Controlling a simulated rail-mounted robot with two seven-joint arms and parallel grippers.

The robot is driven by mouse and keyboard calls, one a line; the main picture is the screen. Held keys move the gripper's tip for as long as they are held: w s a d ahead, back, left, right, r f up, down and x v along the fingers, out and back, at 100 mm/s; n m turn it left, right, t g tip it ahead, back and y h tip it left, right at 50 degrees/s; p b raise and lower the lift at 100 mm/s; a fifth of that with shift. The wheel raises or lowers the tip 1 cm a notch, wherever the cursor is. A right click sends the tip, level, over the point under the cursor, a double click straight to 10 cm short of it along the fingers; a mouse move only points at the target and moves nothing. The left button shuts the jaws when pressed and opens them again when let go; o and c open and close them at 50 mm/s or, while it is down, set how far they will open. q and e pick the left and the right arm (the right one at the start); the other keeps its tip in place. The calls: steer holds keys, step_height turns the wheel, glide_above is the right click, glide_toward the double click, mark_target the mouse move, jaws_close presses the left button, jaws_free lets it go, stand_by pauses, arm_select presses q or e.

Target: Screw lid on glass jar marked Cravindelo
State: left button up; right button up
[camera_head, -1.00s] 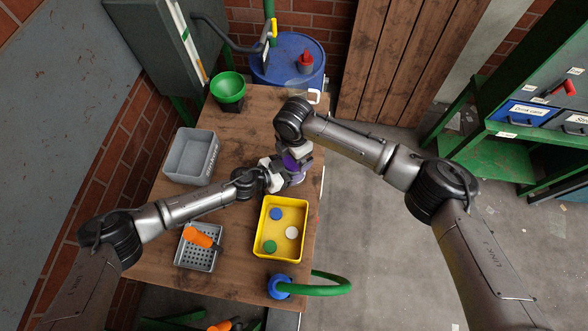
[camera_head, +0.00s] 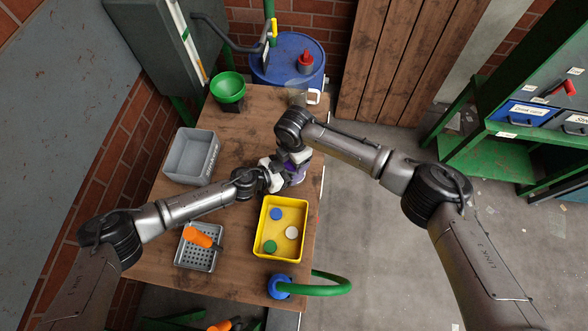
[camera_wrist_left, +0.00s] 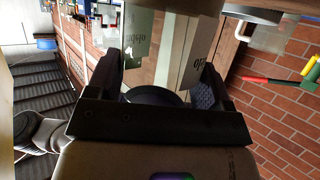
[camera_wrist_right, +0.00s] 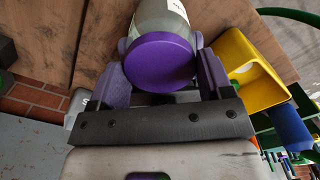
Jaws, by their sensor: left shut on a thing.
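The glass jar (camera_wrist_left: 195,52) is between my left gripper's (camera_wrist_left: 157,82) fingers in the left wrist view; the lettering ending "delo" shows on it. My left gripper is shut on the jar. In the right wrist view a purple lid (camera_wrist_right: 158,62) covers the near end of the glass jar (camera_wrist_right: 160,18). My right gripper (camera_wrist_right: 163,75) has one finger on each side of the lid, very close to its rim; I cannot tell whether they press on it. In the head view my left gripper (camera_head: 268,174) and right gripper (camera_head: 297,160) meet over the table and mostly hide jar and lid.
On the wooden table (camera_head: 225,212) are a yellow tray (camera_head: 288,257) with blue, white and green discs, a grey bin (camera_head: 190,158), and a perforated tray (camera_head: 187,257) with an orange-handled tool. A green bowl (camera_head: 228,88) and a clear container (camera_head: 302,96) stand at the back.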

steer(key=c, duration=0.5)
steer(key=m, duration=0.6)
steer(key=shift+m, duration=0.4)
steer(key=o, duration=1)
